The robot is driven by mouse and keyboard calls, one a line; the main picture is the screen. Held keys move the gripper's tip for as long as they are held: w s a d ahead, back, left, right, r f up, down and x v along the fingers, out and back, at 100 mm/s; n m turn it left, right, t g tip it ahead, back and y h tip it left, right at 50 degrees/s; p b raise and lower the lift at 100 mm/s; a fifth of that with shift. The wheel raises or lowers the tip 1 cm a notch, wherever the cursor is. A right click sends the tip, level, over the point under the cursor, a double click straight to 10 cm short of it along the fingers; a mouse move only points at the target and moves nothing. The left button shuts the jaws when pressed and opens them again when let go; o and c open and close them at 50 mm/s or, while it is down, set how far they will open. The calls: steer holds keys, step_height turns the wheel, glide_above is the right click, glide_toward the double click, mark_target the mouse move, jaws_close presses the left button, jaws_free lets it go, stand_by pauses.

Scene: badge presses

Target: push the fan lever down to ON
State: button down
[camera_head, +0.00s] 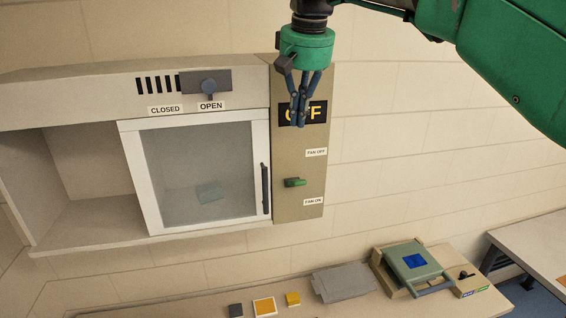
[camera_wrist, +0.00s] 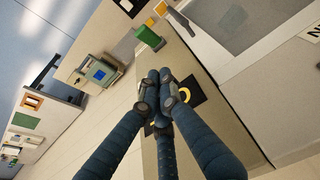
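The fan lever has a green handle (camera_head: 295,182) and sits on the tan panel (camera_head: 287,215) right of the cabinet, between the FAN OFF label (camera_head: 316,153) and the lower FAN ON label (camera_head: 313,202). In the wrist view the lever (camera_wrist: 149,36) shows beyond my fingertips. A black sign (camera_head: 319,113) with yellow letters reads OFF, partly hidden by my fingers. My gripper (camera_head: 301,122) points down in front of this sign, above the lever and apart from it. In the wrist view its fingers (camera_wrist: 162,78) are together with nothing between them.
The cabinet has a white-framed glass door (camera_head: 143,190) with a dark handle (camera_head: 265,188), and a vent slider (camera_head: 208,86) near OPEN. Below, a counter holds a green badge press (camera_head: 412,262), a grey plate (camera_head: 343,281) and small coloured pieces (camera_head: 264,306). The wall right of the panel is clear.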

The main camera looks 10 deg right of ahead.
steer(key=shift+f, duration=0.15)
glide_above(296, 183)
steer(key=w, duration=0.4)
steer(key=x, duration=0.3)
steer(key=s+x, duration=0.1)
steer(key=x, duration=0.2)
steer(key=s+x, duration=0.1)
steer(key=x, duration=0.2)
steer(key=shift+d+f+p, duration=0.2)
steer(key=shift+d+p, duration=0.15)
steer(key=shift+d, duration=0.05)
steer(key=s+f, duration=0.1)
steer(key=f, duration=0.2)
steer(key=shift+s, duration=0.35)
steer(key=shift+f, duration=0.35)
steer(key=shift+s, duration=0.1)
steer(key=shift+f, duration=0.2)
